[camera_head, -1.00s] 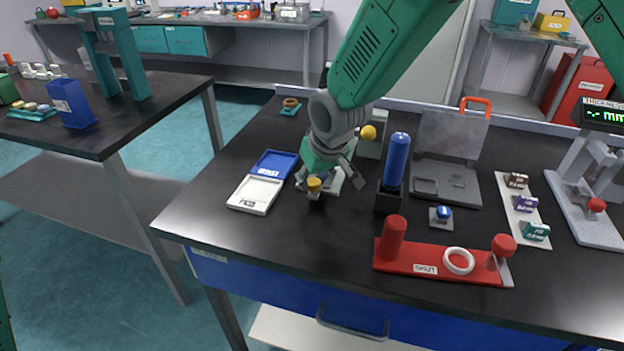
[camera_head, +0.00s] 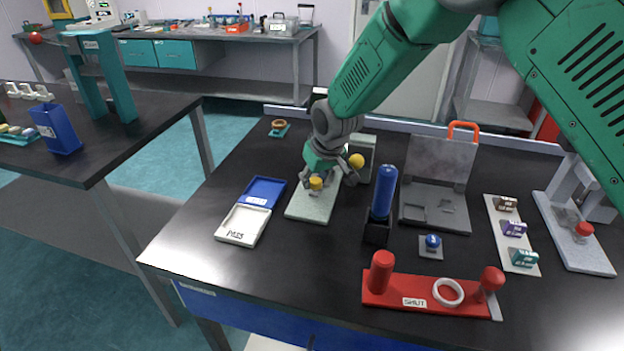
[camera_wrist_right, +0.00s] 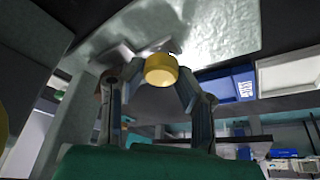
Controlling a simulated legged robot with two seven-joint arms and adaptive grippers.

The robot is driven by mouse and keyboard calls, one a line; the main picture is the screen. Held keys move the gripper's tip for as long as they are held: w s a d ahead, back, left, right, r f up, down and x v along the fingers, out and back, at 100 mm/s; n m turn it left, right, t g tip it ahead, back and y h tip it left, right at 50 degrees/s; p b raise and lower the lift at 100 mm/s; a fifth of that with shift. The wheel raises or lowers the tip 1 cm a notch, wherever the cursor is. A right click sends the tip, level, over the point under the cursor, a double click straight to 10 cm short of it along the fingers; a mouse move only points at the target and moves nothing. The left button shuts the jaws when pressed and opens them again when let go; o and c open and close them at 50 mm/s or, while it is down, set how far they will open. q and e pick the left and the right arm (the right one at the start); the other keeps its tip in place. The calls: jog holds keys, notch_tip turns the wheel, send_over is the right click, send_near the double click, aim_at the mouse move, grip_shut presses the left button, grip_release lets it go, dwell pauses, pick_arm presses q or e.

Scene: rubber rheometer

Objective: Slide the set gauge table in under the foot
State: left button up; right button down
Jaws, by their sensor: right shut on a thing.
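A pale grey-green metal stand has a flat base plate (camera_head: 309,207) and an upright block (camera_head: 362,150) at its back. My right gripper (camera_head: 321,181) is low over the back part of the plate, shut on a yellow knob (camera_head: 316,183). In the right wrist view the yellow knob (camera_wrist_right: 161,69) sits between the fingers, near a pale metal surface (camera_wrist_right: 220,30). A second yellow knob (camera_head: 356,160) shows beside the upright block. The gauge table under the held knob and the foot are mostly hidden by my gripper; I cannot tell their gap. My left gripper is not in view.
A blue tray (camera_head: 281,185) and a white tray (camera_head: 231,237) lie left of the plate. A blue cylinder in a black holder (camera_head: 377,229) stands close on the right. A red fixture (camera_head: 412,301) lies in front. The black bench's front left is clear.

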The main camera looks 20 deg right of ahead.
jog(key=c, duration=1.2)
grip_release()
jog(key=shift+a, duration=0.15)
jog(key=shift+d, duration=0.75)
jog(key=shift+d+r, duration=0.1)
jog(key=shift+r, duration=0.1)
jog(key=shift+v, duration=5.65)
